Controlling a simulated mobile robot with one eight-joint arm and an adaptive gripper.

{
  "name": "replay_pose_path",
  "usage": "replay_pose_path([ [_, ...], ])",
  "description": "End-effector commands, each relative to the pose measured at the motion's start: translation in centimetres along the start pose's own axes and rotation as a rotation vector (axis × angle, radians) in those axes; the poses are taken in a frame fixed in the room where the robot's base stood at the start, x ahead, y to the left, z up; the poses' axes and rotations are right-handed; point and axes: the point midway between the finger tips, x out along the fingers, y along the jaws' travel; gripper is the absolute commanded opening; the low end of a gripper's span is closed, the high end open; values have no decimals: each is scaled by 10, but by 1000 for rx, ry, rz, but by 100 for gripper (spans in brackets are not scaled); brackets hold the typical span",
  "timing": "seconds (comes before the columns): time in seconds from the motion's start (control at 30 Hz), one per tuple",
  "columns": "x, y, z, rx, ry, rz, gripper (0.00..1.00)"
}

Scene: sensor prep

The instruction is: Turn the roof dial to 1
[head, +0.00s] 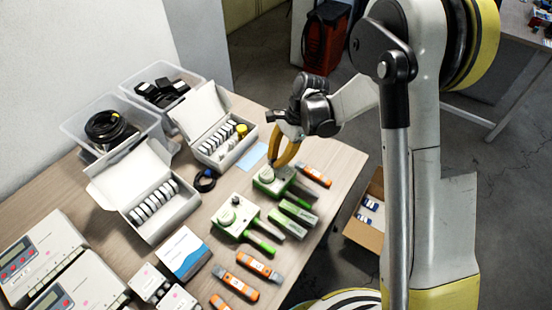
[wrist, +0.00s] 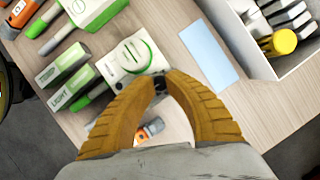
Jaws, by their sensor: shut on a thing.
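A white and green device (head: 271,187) stands near the table's right edge, and it also shows in the wrist view (wrist: 120,73). A round white-and-green slotted disc (wrist: 134,55) is on its top. My gripper (wrist: 159,80), with yellow fingers, points down at this device and is shut on a small black knob (wrist: 161,85) beside the disc. The fingertips cover most of the knob, and I cannot read its setting. In the head view my gripper (head: 273,163) hides the device's far corner. A similar device (head: 229,214) with its own black knob stands nearer.
Green-and-white boxes (wrist: 70,75) and orange-and-grey tools (head: 258,267) lie close to the devices. A pale blue card (wrist: 208,52) lies beside the gripper. An open white box (head: 215,142) with a yellow-topped jar stands behind. The table's right edge is near.

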Motion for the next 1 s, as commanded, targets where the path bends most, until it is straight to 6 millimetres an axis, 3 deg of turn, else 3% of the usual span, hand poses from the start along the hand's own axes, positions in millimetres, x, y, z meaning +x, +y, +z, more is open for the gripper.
replay_pose_path([
  [0.27,0,-2,0,-159,-4,66,0],
  [1.0,1,-4,2,-807,-21,334,0],
])
